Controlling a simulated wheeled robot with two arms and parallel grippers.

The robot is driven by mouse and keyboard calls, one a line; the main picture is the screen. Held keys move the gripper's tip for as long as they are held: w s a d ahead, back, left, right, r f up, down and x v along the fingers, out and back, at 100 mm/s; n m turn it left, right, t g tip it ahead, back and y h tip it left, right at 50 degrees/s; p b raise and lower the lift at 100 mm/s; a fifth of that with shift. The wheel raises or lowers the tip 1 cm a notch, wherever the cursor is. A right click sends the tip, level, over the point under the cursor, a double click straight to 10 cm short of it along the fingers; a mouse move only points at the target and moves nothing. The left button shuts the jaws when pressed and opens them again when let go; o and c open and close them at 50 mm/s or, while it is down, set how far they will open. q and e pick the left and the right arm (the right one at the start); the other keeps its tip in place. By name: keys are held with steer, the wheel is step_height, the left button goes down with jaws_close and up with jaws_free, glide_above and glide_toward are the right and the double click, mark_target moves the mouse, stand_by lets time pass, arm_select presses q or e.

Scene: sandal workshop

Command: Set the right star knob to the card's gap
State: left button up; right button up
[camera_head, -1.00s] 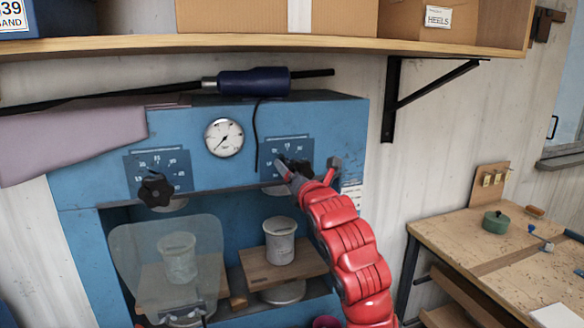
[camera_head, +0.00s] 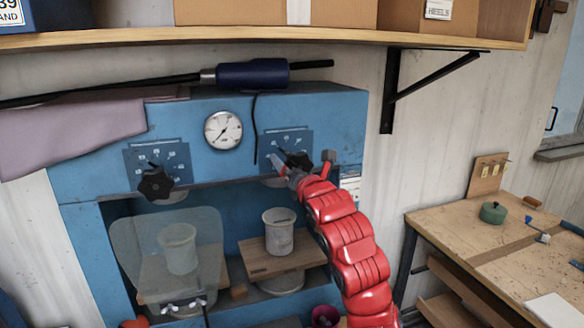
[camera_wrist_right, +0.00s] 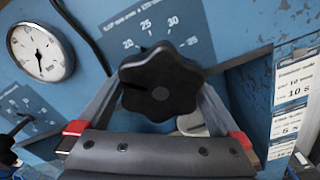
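The right star knob (camera_head: 298,160), black and lobed, sits on the blue press front below a printed number scale (camera_head: 288,139). In the right wrist view the knob (camera_wrist_right: 160,84) fills the middle, with 20, 25, 30 and 35 readable on its scale (camera_wrist_right: 150,30). My right gripper (camera_head: 306,164) is open around the knob, one finger on each side; finger contact is unclear. In the wrist view my gripper (camera_wrist_right: 162,92) shows both fingers, with red parts. White printed cards (camera_wrist_right: 292,100) hang right of the knob, showing "10 s" and "5 s". My left gripper is not in view.
The left star knob (camera_head: 155,183) and a round gauge (camera_head: 223,131) share the press front. A clear guard (camera_head: 135,245) stands before the left bay. Above run a dark blue-handled tool (camera_head: 252,77) and a wooden shelf (camera_head: 350,40). A workbench (camera_head: 450,222) stands at right.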

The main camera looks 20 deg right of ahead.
steer(key=s+b, duration=0.9)
steer(key=s, duration=0.8)
steer(key=shift+s+d, duration=0.2)
steer(key=shift+d, duration=0.15)
